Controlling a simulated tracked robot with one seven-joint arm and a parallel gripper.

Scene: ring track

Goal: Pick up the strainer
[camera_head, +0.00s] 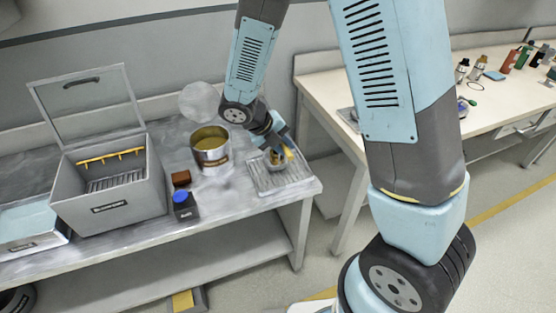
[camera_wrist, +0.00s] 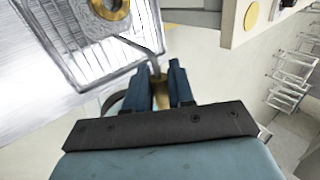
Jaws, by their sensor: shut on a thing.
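My gripper (camera_head: 276,152) is over the ribbed metal tray at the right end of the grey bench. In the wrist view its two dark fingers (camera_wrist: 167,90) are shut on a brass-coloured piece at the end of a thin grey bent rod, which I take for the strainer's handle (camera_wrist: 158,72). The rest of the strainer is partly hidden by my gripper and the frame edge. A brass ring (camera_wrist: 112,9) shows at the top of the wrist view, above the tray; I cannot tell whether it joins the rod. The ribbed tray (camera_head: 262,184) lies flat on the bench.
An open metal tin (camera_head: 211,157) with its lid up stands left of the tray. A black bottle with a blue cap (camera_head: 184,205) and a brown block (camera_head: 181,178) are beside it. A grey box with raised lid (camera_head: 117,208) stands further left. A white table (camera_head: 375,95) is at right.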

